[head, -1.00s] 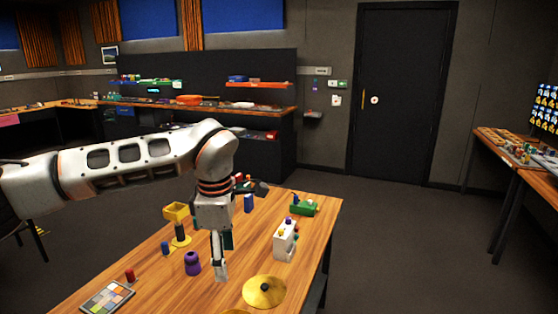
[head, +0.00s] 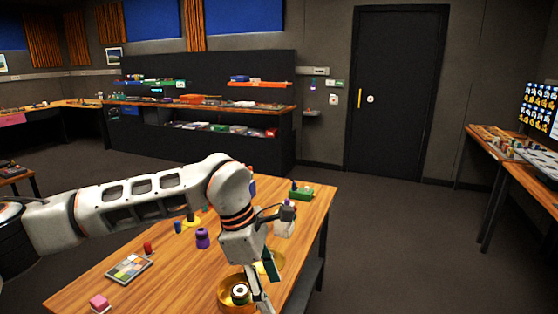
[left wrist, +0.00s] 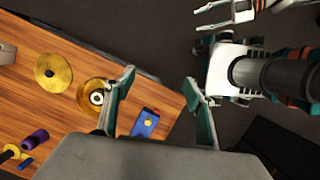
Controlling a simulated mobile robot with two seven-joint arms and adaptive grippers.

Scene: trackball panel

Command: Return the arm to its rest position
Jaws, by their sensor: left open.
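My left gripper (head: 265,288) is open and empty at the near right part of the wooden table (head: 150,290). In the left wrist view its two fingers (left wrist: 160,86) are spread, with nothing between them. Past them is a blue box with a yellow ball (left wrist: 146,123).
A brass cymbal (left wrist: 52,72) and a brass dish (left wrist: 92,96) lie near the gripper. A purple piece (head: 202,238), a colour chart (head: 129,268), a pink block (head: 99,303) and a green item (head: 301,193) are on the table. Open floor lies to the right.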

